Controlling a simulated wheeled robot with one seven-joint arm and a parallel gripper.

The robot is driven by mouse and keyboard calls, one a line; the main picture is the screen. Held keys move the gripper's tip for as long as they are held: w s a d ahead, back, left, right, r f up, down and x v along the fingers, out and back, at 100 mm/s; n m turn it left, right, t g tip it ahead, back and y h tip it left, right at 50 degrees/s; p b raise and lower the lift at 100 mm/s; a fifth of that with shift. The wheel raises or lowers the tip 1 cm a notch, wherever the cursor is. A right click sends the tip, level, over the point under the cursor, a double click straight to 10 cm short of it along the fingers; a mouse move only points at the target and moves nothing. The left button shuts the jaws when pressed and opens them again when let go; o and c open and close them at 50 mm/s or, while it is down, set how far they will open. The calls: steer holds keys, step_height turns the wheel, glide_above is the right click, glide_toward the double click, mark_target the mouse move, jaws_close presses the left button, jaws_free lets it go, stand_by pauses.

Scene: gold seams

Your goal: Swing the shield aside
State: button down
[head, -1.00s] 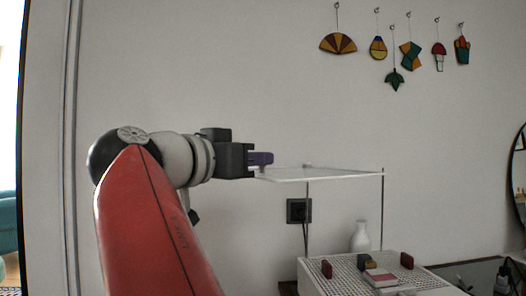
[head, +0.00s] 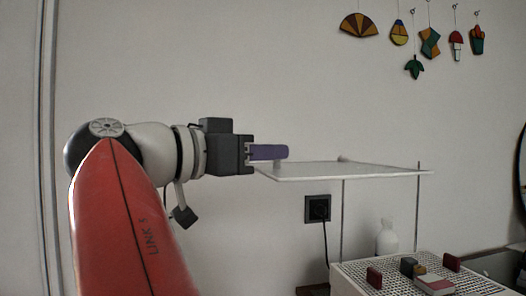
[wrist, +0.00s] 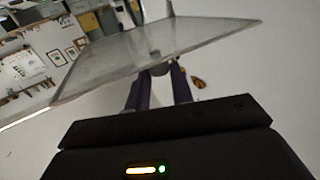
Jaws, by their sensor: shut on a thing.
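The shield is a clear flat pane (head: 345,172), held level on thin posts above a white perforated table, in the head view. In the wrist view the pane (wrist: 150,45) crosses the upper middle, tilted in the picture. My gripper (head: 275,153) is at the pane's left end, its purple fingers just above the surface. In the wrist view my gripper (wrist: 161,80) has its two purple fingers on either side of a round grey knob (wrist: 160,68) at the pane's edge. It is shut on this knob, though the contact is partly hidden.
Under the pane, the perforated white table (head: 352,279) carries dark red blocks (head: 374,277), a pink-topped block (head: 436,285) and other small blocks. A white vase (head: 387,238) stands behind. A wall socket (head: 317,208) and hanging glass ornaments (head: 414,67) are on the wall. The space left of the table looks free.

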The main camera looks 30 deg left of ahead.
steer(key=c, duration=1.2)
jaws_free()
steer(key=shift+w, duration=0.1)
steer(key=p+v, duration=0.1)
steer(key=v, duration=0.6)
steer(key=shift+s, duration=0.4)
steer(key=shift+a+f, duration=0.1)
steer(key=shift+a, duration=0.05)
